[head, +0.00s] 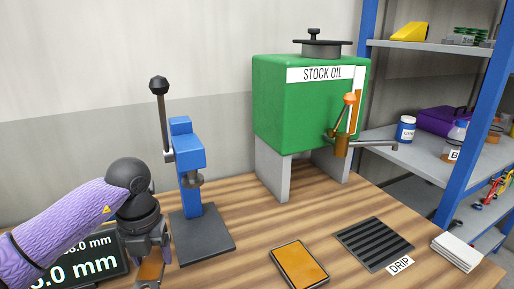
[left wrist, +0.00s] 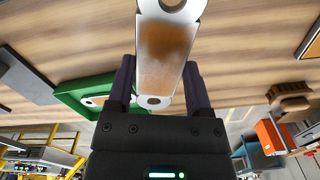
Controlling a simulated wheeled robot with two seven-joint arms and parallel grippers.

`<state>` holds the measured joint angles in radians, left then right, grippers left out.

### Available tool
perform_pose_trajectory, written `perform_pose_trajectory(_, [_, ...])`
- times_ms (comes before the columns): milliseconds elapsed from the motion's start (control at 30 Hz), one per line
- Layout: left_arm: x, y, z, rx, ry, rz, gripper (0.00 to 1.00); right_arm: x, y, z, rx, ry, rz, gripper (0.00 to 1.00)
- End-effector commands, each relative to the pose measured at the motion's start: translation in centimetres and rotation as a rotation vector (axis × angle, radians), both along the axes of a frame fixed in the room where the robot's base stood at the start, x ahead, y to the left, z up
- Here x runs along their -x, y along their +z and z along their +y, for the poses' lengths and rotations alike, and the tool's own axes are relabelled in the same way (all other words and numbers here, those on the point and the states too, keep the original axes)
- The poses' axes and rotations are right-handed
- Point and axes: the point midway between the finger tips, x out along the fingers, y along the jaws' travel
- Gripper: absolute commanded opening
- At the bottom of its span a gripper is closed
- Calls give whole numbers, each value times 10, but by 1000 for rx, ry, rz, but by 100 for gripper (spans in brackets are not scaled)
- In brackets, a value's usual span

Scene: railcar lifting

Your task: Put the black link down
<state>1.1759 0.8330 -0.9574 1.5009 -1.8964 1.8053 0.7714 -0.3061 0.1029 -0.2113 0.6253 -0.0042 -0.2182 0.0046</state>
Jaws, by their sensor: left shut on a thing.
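My left gripper (head: 150,258) is at the lower left of the head view, in front of a digital display. In the left wrist view its two dark fingers (left wrist: 160,85) are shut on a flat link (left wrist: 166,52). The link looks silver-grey with a brown patch, not black, and has a hole at each end. It extends up out of the left wrist view. In the head view only a small brown and grey part of it shows below the fingers. Whether it touches the table is unclear. My right gripper is not in view.
A blue arbor press (head: 186,165) on a dark base stands right of the gripper. A green tray (left wrist: 72,88) shows in the left wrist view. An orange-topped pad (head: 300,264), a drip grate (head: 375,243) and a green stock oil tank (head: 295,115) stand further right.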

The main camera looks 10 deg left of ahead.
Motion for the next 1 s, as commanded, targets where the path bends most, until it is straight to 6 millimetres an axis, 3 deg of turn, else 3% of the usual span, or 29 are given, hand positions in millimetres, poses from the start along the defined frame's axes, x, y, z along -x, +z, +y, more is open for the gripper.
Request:
perform_pose_trajectory(700, [52, 7, -78, -23, -2493, -8, 0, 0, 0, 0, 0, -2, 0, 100])
perform_pose_trajectory(900, [69, 7, -92, -17, -3084, -4, 0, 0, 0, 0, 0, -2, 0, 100])
perform_pose_trajectory(933, [71, 7, -93, 16, 3135, 3, 0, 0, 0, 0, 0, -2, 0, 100])
perform_pose_trajectory(1000, [75, 7, -96, 12, 3015, 2, 0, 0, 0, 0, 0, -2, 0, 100])
